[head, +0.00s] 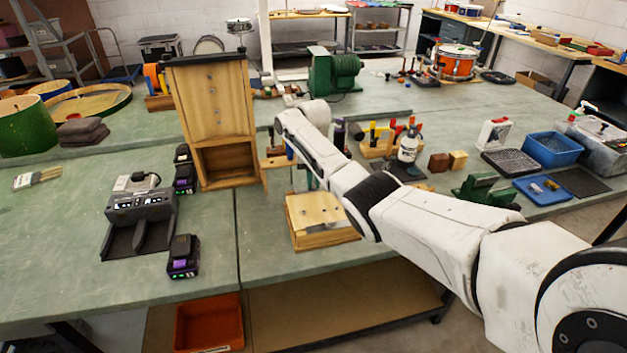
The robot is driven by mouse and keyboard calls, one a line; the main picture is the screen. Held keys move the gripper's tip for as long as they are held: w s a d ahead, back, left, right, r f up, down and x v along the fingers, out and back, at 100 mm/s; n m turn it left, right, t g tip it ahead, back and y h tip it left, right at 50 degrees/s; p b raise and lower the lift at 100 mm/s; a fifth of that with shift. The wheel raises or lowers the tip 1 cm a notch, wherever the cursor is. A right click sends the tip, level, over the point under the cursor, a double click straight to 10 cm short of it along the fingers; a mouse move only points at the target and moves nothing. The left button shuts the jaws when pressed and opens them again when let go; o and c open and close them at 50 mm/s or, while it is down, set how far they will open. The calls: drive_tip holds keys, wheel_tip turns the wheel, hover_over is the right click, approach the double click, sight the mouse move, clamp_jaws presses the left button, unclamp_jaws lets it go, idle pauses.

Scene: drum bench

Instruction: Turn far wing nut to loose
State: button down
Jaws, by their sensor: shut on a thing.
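My gripper is not visible; the wrist and forearm hide that spot. I cannot make out a wing nut in the head view. Part of a small wooden fixture (273,162) shows just left of my forearm, with small dark and blue parts near it. The far wing nut may be hidden by my arm or too small to tell.
The tall wooden cabinet (213,105) stands close left of my wrist. A low wooden box (318,238) lies below my forearm. A green machine (336,72) stands behind the wrist. A charger (141,205) is at left.

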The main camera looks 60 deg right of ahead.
sight(313, 185)
drive_tip(key=c, duration=1.1)
unclamp_jaws()
drive_tip(key=shift+c, duration=0.2)
drive_tip(key=shift+r, duration=0.1)
wheel_tip(313, 185, up, 11)
drive_tip(key=b, duration=0.1)
